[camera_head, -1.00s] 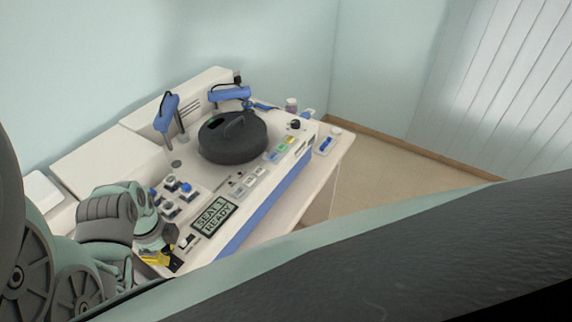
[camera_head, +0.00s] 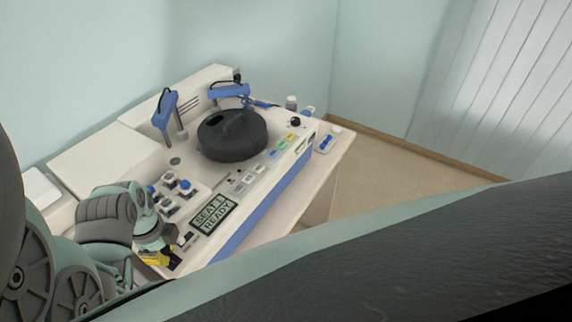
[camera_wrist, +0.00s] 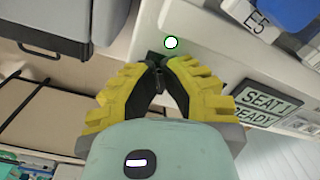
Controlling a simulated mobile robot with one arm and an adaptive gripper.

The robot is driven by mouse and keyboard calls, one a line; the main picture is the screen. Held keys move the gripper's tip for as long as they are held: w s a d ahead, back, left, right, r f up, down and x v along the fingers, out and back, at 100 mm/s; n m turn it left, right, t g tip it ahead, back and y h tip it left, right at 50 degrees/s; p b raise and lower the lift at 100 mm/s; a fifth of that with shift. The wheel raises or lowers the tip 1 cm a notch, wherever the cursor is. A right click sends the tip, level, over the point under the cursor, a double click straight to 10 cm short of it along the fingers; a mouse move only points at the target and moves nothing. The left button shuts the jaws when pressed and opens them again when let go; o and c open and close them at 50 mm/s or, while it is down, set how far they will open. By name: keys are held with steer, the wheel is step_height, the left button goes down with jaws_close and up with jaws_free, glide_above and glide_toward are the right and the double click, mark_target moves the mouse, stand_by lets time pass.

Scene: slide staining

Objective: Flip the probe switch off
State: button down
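My gripper (camera_wrist: 156,68) has yellow ridged fingers with dark tips. In the wrist view the tips are drawn together over a small dark part on the pale machine panel. That part is mostly hidden by the tips, so I cannot tell if it is the probe switch or whether I touch it. A lit white dot with a green rim (camera_wrist: 171,43) shows just beyond the tips. In the head view my gripper (camera_head: 167,261) is at the near left corner of the panel. A small black-and-white switch (camera_head: 188,239) sits beside it, left of the display.
A round black lidded pot (camera_head: 232,138) and blue upright arms (camera_head: 165,108) stand farther back. Floor is clear at right.

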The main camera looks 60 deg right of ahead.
steer(key=shift+f+b, duration=0.3)
steer(key=shift+r, duration=0.15)
steer(key=shift+r+p, duration=1.1)
steer(key=shift+r, duration=2.3)
